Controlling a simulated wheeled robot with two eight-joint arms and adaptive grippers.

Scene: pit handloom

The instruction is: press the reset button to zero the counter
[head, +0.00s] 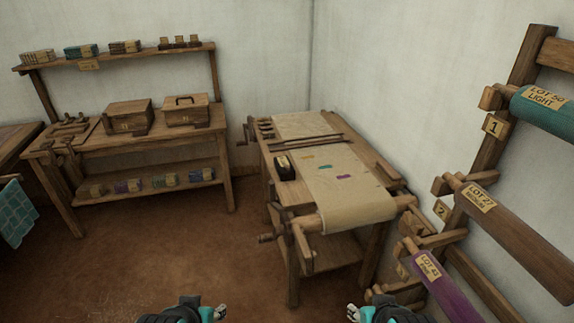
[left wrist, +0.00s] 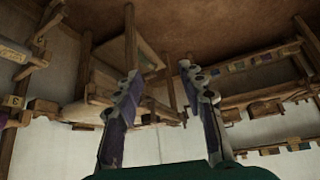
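A small dark box with a pale top (head: 285,167), which looks like the counter, sits on the left side of the wooden cloth table (head: 284,193). It is too small to make out a reset button or digits. My left gripper (head: 218,312) is at the bottom edge of the head view, well short of the table. In the left wrist view the same gripper (left wrist: 161,75) has its two fingers apart with nothing between them. My right gripper (head: 353,312) is at the bottom edge, mostly cut off, and its opening cannot be judged.
Cream cloth (head: 345,195) with small coloured patches covers the table; a roller and crank project at its front. A rack with labelled rolls (head: 520,235) stands close on the right. A workbench (head: 150,143) with boxes stands back left. The brown floor (head: 190,260) is clear in front.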

